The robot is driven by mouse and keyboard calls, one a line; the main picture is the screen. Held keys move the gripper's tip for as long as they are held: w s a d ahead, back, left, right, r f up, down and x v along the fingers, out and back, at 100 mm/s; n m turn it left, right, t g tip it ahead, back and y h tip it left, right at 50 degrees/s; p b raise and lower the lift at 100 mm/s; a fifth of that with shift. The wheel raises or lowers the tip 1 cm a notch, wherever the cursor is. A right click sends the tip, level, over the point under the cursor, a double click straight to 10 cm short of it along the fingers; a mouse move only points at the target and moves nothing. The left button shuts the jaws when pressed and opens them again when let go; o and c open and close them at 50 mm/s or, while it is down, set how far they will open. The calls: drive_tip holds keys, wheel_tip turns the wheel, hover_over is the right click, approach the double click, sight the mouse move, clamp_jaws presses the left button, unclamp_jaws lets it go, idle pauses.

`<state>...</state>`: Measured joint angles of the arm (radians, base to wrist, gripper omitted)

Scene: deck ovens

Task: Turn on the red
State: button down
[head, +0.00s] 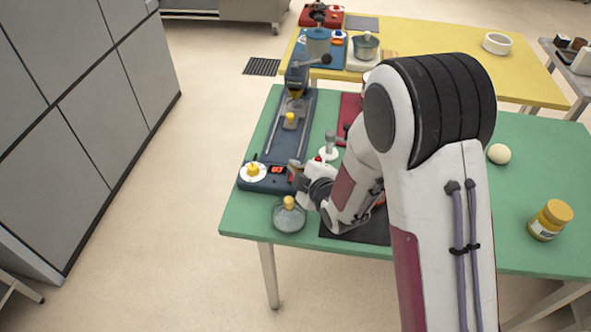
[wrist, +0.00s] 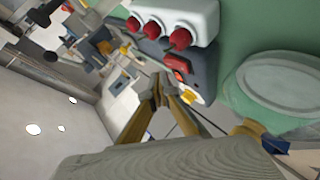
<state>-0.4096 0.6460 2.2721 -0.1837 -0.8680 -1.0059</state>
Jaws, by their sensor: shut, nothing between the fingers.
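In the wrist view, a white box (wrist: 200,12) carries red round knobs (wrist: 180,38) in a row. Beside it, a red switch (wrist: 174,62) sits on a dark blue-grey panel (wrist: 203,68). My gripper (wrist: 155,82) is shut and empty, with its tips close to this panel; I cannot tell whether they touch it. In the head view, my gripper (head: 296,171) is at the right front corner of a blue machine (head: 258,183). This machine has a red lit part (head: 277,170) and a yellow knob on a white dial (head: 253,170). My arm partly hides a red machine (head: 349,107).
A glass bowl with a yellow-knobbed lid (head: 289,216) stands at the green table's (head: 235,222) front edge, close to my gripper. A yellow table (head: 430,40) stands behind.

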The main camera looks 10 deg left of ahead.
drive_tip(key=shift+w+f, duration=0.25)
drive_tip(key=shift+f, duration=0.45)
idle(1.6)
drive_tip(key=shift+r, duration=0.15)
drive_tip(key=shift+s+r, duration=0.25)
drive_tip(key=shift+r, duration=0.35)
idle(0.5)
drive_tip(key=shift+s+r, duration=0.3)
drive_tip(key=shift+r, duration=0.45)
drive_tip(key=shift+s+r, duration=0.3)
drive_tip(key=shift+r, duration=0.5)
drive_tip(key=shift+s+r, duration=0.3)
drive_tip(key=shift+r, duration=0.45)
